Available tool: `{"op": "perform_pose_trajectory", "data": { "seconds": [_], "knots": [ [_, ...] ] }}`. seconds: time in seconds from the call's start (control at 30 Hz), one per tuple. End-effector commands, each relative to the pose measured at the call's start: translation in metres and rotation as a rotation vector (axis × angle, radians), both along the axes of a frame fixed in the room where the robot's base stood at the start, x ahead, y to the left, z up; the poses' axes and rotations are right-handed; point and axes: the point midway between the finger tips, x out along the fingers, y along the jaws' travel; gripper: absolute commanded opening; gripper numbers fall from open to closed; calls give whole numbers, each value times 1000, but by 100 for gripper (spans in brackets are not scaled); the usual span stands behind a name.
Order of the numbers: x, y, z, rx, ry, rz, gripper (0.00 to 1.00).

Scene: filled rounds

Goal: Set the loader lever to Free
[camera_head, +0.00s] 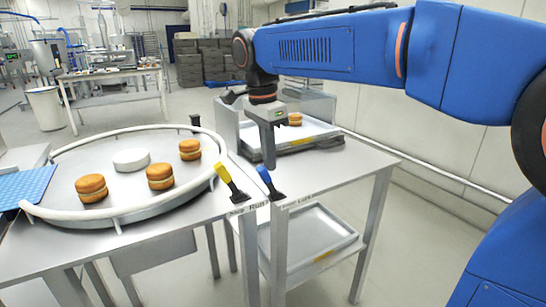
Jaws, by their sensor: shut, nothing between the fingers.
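Two levers stand at the adjoining front corners of the tables. The lever with the blue grip (264,175) is on the right table, its grip leaning up and to the left from a dark base. A small label (298,199) by it is too small to read surely, so I cannot tell which end is Free. The lever with the yellow grip (225,175) is on the turntable's table and also leans left. My gripper (269,165) points down, shut and empty, right by the top of the blue grip in the picture. I cannot tell whether they touch.
A round turntable (140,208) with a white rail carries several filled rounds and a white disc (131,159). Behind my gripper, a tray (290,137) with one round (295,119) stands on the right table (335,170). That table's right part is clear.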

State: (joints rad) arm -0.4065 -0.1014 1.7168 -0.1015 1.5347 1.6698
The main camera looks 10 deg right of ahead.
Motion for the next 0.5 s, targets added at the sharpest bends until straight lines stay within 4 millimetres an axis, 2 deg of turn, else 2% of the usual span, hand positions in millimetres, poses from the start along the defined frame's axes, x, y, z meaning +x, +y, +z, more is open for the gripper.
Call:
{"op": "perform_pose_trajectory", "data": {
  "seconds": [0.5],
  "knots": [
    [-3,8,-3,9,7,7,0]
  ]
}}
